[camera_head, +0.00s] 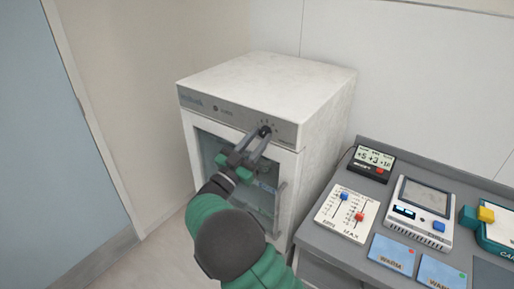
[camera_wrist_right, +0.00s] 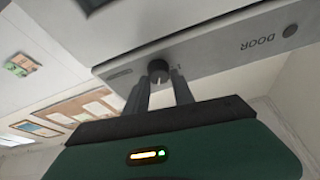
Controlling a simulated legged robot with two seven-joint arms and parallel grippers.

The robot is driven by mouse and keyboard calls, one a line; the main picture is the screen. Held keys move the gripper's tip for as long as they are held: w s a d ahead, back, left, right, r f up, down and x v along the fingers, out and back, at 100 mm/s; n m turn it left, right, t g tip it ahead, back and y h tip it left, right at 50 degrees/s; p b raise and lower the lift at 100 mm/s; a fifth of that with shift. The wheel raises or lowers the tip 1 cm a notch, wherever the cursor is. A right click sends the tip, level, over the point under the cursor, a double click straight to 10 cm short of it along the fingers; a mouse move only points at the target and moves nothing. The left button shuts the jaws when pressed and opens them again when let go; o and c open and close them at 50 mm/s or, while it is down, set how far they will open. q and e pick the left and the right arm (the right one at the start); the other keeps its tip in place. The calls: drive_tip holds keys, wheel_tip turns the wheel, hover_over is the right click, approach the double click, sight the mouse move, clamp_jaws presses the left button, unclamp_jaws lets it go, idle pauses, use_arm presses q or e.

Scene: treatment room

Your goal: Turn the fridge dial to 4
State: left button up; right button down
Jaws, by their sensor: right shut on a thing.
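The fridge (camera_head: 310,103) is a white box with a grey control strip and a glass door, standing at the middle of the head view. Its small dark dial (camera_head: 265,130) is at the right end of the strip, with small marks around it that are too small to read. My right gripper (camera_head: 262,136) reaches up to the strip with its two fingers closed on the dial. In the right wrist view the dial (camera_wrist_right: 158,70) sits between the fingertips, with a pale pointer line on its face. My left gripper is in neither view.
A grey bench (camera_head: 330,243) stands right of the fridge. It carries a slider panel (camera_head: 346,213), a small display (camera_head: 371,161), a white device with a screen (camera_head: 422,212) and blue cards (camera_head: 391,254). A blue door (camera_head: 60,140) is at the left.

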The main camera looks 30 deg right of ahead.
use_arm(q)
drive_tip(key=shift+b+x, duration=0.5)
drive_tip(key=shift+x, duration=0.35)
use_arm(e)
drive_tip(key=shift+f+m+g, duration=0.15)
drive_tip(key=shift+m+g, duration=0.25)
drive_tip(key=shift+m, duration=0.5)
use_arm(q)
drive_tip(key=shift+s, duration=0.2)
use_arm(e)
drive_tip(key=c, duration=1.3)
unclamp_jaws()
drive_tip(key=shift+w+d, duration=0.1)
drive_tip(key=shift+w, duration=0.05)
drive_tip(key=shift+o, duration=1.1)
drive_tip(key=shift+w+d+f, duration=0.1)
drive_tip(key=shift+w+d, duration=0.05)
drive_tip(key=shift+d, duration=0.15)
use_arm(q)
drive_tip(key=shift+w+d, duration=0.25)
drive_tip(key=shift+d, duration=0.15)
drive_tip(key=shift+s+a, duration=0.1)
